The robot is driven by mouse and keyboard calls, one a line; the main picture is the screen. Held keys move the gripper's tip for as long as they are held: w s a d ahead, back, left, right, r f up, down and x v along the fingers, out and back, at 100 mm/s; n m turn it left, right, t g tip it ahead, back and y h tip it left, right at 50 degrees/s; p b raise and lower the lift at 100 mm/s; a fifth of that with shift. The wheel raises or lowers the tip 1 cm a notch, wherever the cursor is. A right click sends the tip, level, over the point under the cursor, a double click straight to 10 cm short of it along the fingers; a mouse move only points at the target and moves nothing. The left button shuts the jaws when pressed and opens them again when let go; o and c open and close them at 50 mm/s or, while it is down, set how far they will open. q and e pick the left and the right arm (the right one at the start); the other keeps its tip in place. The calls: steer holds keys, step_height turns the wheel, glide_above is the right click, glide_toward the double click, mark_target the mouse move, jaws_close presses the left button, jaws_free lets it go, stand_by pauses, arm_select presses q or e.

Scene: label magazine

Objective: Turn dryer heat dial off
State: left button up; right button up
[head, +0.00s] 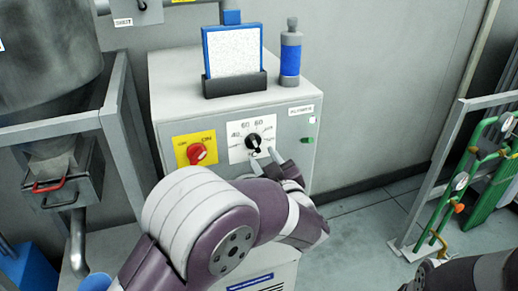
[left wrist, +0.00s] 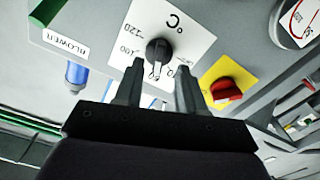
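The heat dial (head: 254,142) is a black knob on a white plate with temperature numbers, on the front of the grey dryer cabinet (head: 225,185). Its white mark points roughly downward in the head view. The dial also shows upside down in the left wrist view (left wrist: 158,50). My left gripper (head: 262,158) is just in front of and below the dial. In the left wrist view its fingers (left wrist: 160,72) are apart with nothing between them but the knob's lower end close to the tips; I cannot tell if they touch it. My right gripper is not visible.
A red switch (head: 197,153) on a yellow plate is left of the dial. A green button (head: 307,140) is at its right. A white panel in a dark holder (head: 234,84) and a blue bottle (head: 290,60) stand on top. A metal frame (head: 125,135) stands at left.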

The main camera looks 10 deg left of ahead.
mark_target(257, 149)
arm_select(q)
steer(key=x, duration=0.4)
steer(key=shift+w, duration=0.1)
steer(key=shift+c, duration=0.3)
jaws_close()
